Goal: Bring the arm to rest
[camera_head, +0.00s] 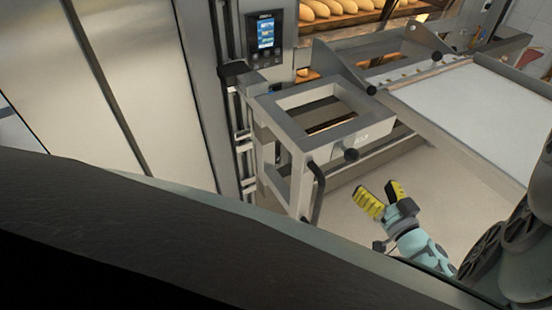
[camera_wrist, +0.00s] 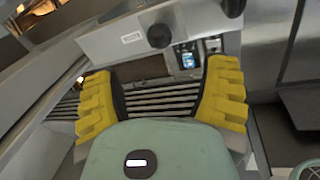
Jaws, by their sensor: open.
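My gripper (camera_head: 381,197) is open, with two yellow ribbed fingers apart and nothing between them. No contact with the oven can be made out.
A loader with a pale flat belt (camera_head: 480,110) stands at the right. Loaves (camera_head: 335,10) lie in the lit oven at the top. A control panel with a blue screen (camera_head: 266,33) is on the oven column. A black knob (camera_wrist: 160,36) is above the fingers. Open floor (camera_head: 345,215) lies around the gripper.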

